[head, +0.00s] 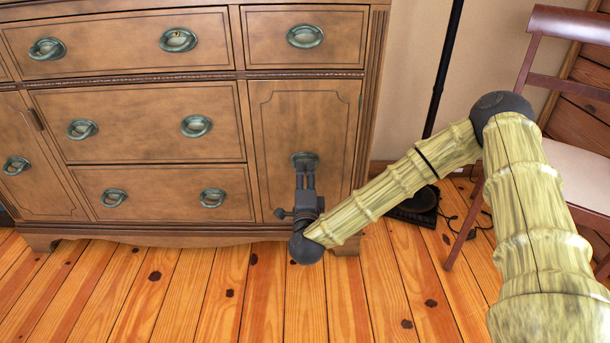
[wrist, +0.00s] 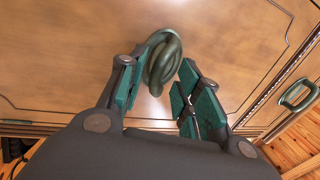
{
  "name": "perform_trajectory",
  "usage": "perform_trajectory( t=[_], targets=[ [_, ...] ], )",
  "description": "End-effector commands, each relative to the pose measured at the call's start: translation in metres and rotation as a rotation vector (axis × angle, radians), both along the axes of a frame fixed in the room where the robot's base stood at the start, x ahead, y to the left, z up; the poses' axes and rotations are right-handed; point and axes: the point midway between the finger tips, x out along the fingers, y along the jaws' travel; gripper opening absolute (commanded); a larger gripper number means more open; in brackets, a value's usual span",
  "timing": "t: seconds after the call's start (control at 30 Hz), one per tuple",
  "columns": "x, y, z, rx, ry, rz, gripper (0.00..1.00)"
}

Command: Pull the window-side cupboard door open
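A wooden cupboard door (head: 330,115) with a green metal ring handle (head: 303,157) is at the right end of the dresser in the head view. The door looks closed, flush with the front. My gripper (head: 305,170) is at this handle. In the wrist view my gripper (wrist: 160,82) is open, with its green-padded fingers on either side of the handle (wrist: 164,55). The left finger is close to the handle; I cannot tell whether it touches. No window shows, so the frames do not confirm which side is the window's.
Several drawers with ring handles fill the dresser (head: 185,237), and another cupboard door (head: 35,135) is at its left. A black stand (head: 437,90) and a chair (head: 575,150) are to the right. The plank floor (head: 200,290) in front of the dresser is clear.

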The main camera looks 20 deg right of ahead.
Motion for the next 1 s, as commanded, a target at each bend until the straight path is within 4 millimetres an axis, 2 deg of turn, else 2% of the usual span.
perform_trajectory(
  t=[0.2, 0.57, 0.77, 1.0],
  targets=[
    [0.018, -0.005, 0.002, 0.0, 0.0, 0.0, 0.34],
    [0.021, -0.006, 0.004, -0.001, 0.001, 0.001, 0.34],
    [0.021, -0.006, 0.004, -0.001, 0.001, 0.001, 0.0],
    [0.021, -0.005, 0.003, -0.001, 0.003, 0.004, 0.0]
  ],
)
